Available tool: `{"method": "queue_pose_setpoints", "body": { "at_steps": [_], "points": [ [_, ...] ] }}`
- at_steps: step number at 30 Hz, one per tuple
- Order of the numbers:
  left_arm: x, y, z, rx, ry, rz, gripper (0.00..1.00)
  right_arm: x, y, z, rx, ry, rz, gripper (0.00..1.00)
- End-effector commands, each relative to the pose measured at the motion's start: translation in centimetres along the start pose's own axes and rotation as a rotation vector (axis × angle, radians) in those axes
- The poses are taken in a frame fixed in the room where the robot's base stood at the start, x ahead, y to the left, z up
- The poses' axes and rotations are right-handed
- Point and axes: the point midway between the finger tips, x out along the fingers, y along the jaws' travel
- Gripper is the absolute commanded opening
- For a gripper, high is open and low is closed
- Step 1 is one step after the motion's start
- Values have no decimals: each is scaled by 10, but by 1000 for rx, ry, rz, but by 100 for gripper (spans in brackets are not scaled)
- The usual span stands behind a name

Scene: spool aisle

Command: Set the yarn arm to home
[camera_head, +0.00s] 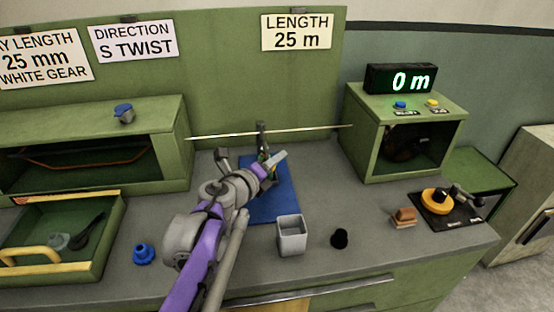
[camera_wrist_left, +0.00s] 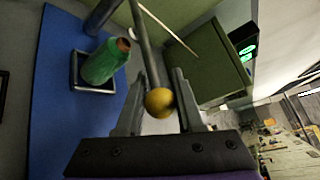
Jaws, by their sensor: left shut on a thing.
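The yarn arm (camera_wrist_left: 145,45) is a dark grey rod ending in a yellow ball knob (camera_wrist_left: 159,102) in the left wrist view. My left gripper (camera_wrist_left: 161,78) is shut on it, with one finger on each side of the rod near the knob. In the head view my left gripper (camera_head: 272,163) reaches over the blue mat (camera_head: 270,206), and its arm hides most of the yarn arm. A green yarn spool (camera_wrist_left: 105,62) stands in a small dark square holder (camera_wrist_left: 91,86) on the mat, beside the gripper. My right gripper does not show.
A thin pale rod (camera_head: 215,136) spans between two green housings behind the gripper. A grey open box (camera_head: 291,238) and black cup (camera_head: 340,238) stand in front. The display (camera_head: 401,79) reads 0 m.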

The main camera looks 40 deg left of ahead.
Motion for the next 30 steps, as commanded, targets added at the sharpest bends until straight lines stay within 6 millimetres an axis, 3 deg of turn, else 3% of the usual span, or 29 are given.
{"method": "queue_pose_setpoints", "body": {
  "at_steps": [19,20,21,24,30],
  "points": [
    [-3,4,-4,10,19,-9,0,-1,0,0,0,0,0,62],
    [-3,4,-4,10,19,-9,42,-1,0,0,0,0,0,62],
    [-3,4,-3,10,19,-9,49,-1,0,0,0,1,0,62],
    [-3,3,-2,8,17,-8,66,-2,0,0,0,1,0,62],
    [-2,3,-1,6,15,-8,66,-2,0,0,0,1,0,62]
  ]
}}
